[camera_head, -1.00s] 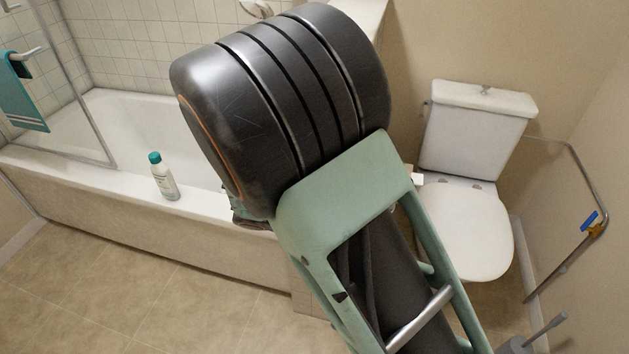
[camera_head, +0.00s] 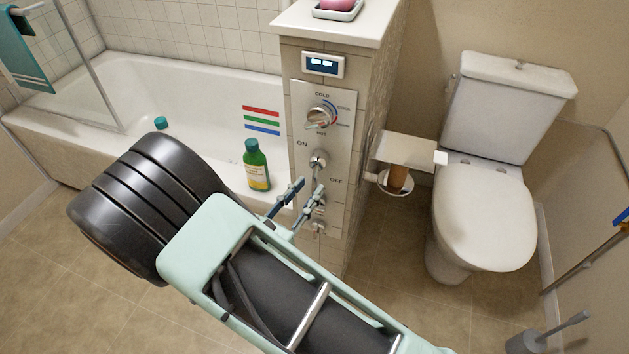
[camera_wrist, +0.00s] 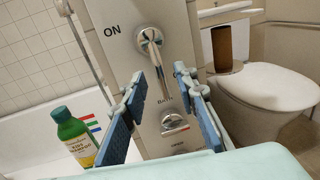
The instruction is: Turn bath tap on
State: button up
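The bath tap (camera_head: 318,159) is a chrome lever on the tiled pillar's control panel, between an ON label at upper left and an OFF label at lower right. Its handle points downward. It also shows in the wrist view (camera_wrist: 150,38), with its handle hanging toward the gap between my fingers and a "Bath" label below it. My gripper (camera_head: 304,190) is open, its fingers just below and in front of the lever. In the wrist view my gripper (camera_wrist: 163,82) has blue pads apart on either side, with nothing clearly held.
A temperature dial (camera_head: 320,117) and a small display (camera_head: 323,65) sit above the lever; another knob (camera_wrist: 174,123) is below. A green bottle (camera_head: 256,165) stands on the bathtub rim (camera_head: 190,163) to the left. A toilet-roll holder (camera_head: 408,150) and toilet (camera_head: 484,215) are right.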

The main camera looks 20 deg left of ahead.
aim_at(313, 183)
jog(key=shift+x, duration=2)
grip_shut()
